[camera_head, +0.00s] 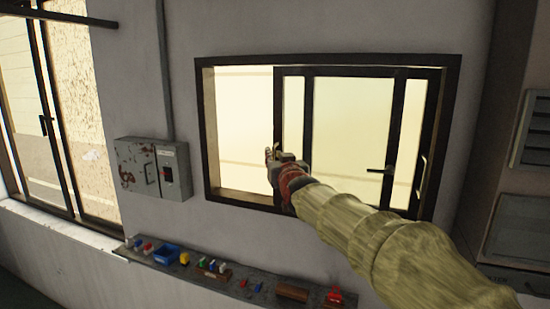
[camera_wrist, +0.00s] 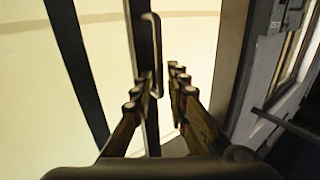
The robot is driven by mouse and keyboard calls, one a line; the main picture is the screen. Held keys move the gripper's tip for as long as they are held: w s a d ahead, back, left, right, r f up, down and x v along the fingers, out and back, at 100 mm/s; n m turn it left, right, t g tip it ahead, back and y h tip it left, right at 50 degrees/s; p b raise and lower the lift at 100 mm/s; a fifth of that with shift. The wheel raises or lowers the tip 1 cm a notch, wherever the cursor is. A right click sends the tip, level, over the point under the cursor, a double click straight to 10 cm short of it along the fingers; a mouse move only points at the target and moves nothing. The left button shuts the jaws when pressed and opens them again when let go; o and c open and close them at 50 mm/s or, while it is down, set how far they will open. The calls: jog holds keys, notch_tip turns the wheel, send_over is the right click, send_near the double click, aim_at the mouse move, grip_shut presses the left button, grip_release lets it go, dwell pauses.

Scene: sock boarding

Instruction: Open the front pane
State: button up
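The window (camera_head: 455,100) has a dark frame set in the wall. A dark-framed pane (camera_head: 375,72) covers its right part, and the left part is an open bright area. A lever handle (camera_head: 380,171) and an upright pull handle (camera_head: 422,172) show on the right side. My gripper (camera_head: 270,155) is at the pane's left edge. In the wrist view my gripper (camera_wrist: 161,82) has its fingers apart. An upright bar handle (camera_wrist: 152,45) on a dark frame member (camera_wrist: 140,30) reaches down between the fingertips in the picture. Contact cannot be told.
A grey electrical box (camera_head: 152,170) hangs on the wall left of the window. A low shelf (camera_head: 265,285) below carries several small coloured items and a blue bin (camera_head: 166,254). Another window (camera_head: 70,110) stands at far left. Dark furniture (camera_head: 510,235) stands at right.

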jog(key=shift+o, duration=0.9)
jog(key=v, duration=1.2)
jog(key=shift+f, duration=0.1)
jog(key=s+f+g, duration=0.3)
jog(key=s+f, duration=0.1)
jog(key=f, duration=0.5)
jog(key=s+f+g, duration=0.4)
jog(key=f, duration=0.5)
jog(key=s+d+f+m+g+h+b, duration=0.1)
jog(key=s+d+f+b, duration=0.5)
jog(key=s+f, duration=0.6)
jog(key=s+d+f+m+g+h+b, duration=0.1)
jog(key=s+d+f+g+h+b, duration=0.2)
jog(key=s+d+f+b, duration=0.3)
jog(key=s+d+f, duration=0.2)
jog(key=s+f, duration=0.1)
jog(key=s, duration=0.2)
jog(key=s+d+f, duration=0.3)
jog(key=s, duration=0.3)
jog(key=shift+s+d+m+g+b, duration=0.25)
jog(key=shift+s+m+g+b, duration=0.05)
jog(key=shift+s+g+b, duration=0.1)
